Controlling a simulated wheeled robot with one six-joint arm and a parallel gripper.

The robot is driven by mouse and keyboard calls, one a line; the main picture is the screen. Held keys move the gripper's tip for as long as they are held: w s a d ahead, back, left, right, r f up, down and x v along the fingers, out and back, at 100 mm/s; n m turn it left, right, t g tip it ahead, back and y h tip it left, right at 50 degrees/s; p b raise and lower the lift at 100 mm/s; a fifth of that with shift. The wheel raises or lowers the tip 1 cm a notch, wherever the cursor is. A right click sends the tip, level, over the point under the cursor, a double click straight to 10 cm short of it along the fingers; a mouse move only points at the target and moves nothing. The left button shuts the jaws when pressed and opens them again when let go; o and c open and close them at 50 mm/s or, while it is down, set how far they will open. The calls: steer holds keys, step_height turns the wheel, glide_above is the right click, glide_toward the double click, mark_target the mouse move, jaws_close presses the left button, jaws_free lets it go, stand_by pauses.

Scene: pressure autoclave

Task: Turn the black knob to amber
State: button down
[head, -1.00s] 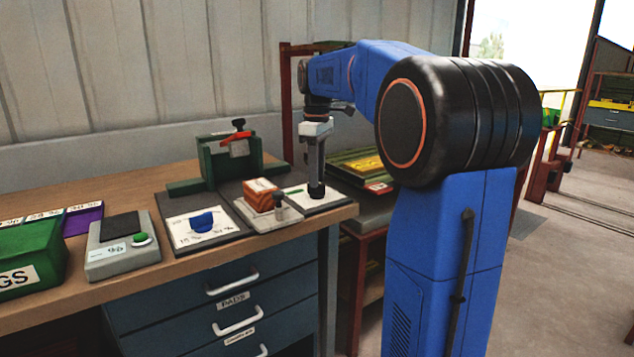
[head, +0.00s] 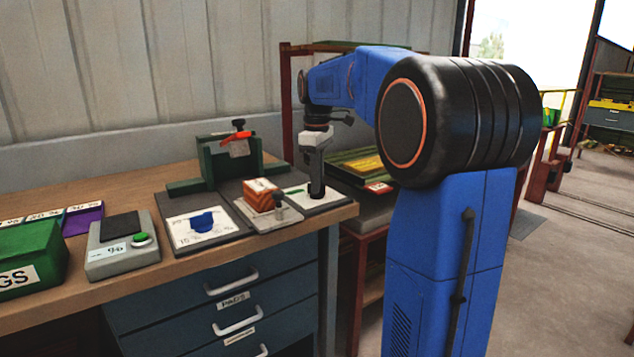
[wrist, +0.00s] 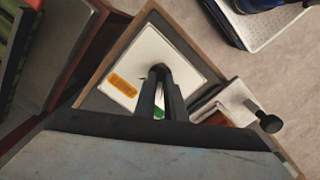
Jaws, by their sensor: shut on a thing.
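The black knob (wrist: 160,69) stands on a white plate (wrist: 185,58) at the right end of the bench, mostly hidden by my fingers. The plate has an amber mark (wrist: 124,84) and a green mark (wrist: 159,113). In the head view the green mark (head: 294,191) shows left of the knob; the amber mark is hidden there. My gripper (head: 316,190) points down, shut on the knob; its fingers also show in the wrist view (wrist: 161,82). I cannot tell which mark the knob points to.
Left of the plate are a brown block (head: 260,186) on a grey fixture and a blue knob (head: 202,222) on its own panel. A green clamp (head: 225,160) with a red lever stands behind. A grey box (head: 122,255) with a green button sits further left.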

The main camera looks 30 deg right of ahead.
steer(key=shift+m, duration=0.3)
steer(key=m, duration=1.3)
stand_by(0.4)
steer(key=c, duration=1.8)
jaws_free()
step_height(320, 180, up, 17)
steer(key=shift+r, duration=0.2)
